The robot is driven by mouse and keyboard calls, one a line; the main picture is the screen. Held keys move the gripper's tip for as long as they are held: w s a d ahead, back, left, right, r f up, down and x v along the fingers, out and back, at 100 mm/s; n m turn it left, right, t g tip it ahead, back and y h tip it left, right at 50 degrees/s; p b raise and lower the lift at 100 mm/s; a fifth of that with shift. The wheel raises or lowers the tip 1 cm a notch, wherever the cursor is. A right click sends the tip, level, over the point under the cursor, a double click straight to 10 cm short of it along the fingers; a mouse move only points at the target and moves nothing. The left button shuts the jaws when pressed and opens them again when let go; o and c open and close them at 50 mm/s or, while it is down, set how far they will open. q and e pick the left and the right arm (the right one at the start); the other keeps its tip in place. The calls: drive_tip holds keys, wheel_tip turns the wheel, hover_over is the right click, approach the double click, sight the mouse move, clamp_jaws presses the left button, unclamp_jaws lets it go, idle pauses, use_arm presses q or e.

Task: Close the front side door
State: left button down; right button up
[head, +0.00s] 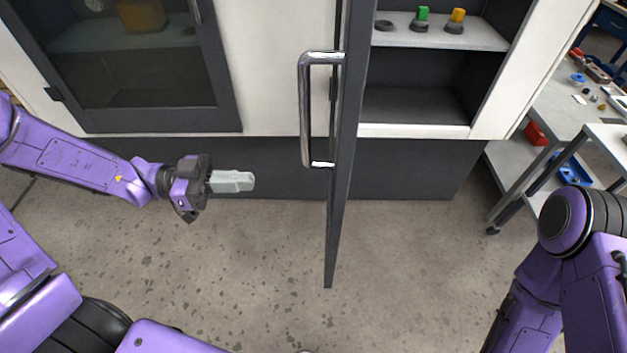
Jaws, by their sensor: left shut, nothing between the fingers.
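A dark door (341,190) of the white cabinet stands open and is seen nearly edge-on, reaching out toward me in the middle of the head view. Its silver bar handle (306,110) is on the door's left face. The open compartment (420,85) shows to the right of the door. My left gripper (250,181) is shut and empty, to the left of the door and lower than the handle, apart from both. My right arm comes in at the lower right; its gripper is outside the view.
A shelf (480,38) in the compartment holds small parts with green and yellow tops. A second, glazed door (140,70) at the left is closed. A grey worktable (570,110) with tools and bins stands at the right. The floor before the cabinet is clear.

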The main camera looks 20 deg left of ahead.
use_arm(q)
drive_tip(key=w+d+m+g+p, duration=0.1)
drive_tip(key=w+d+p, duration=0.1)
drive_tip(key=d, duration=1.1)
drive_tip(key=shift+w+d+r+p, duration=0.2)
drive_tip(key=shift+d+p, duration=0.1)
drive_tip(key=shift+p, duration=0.3)
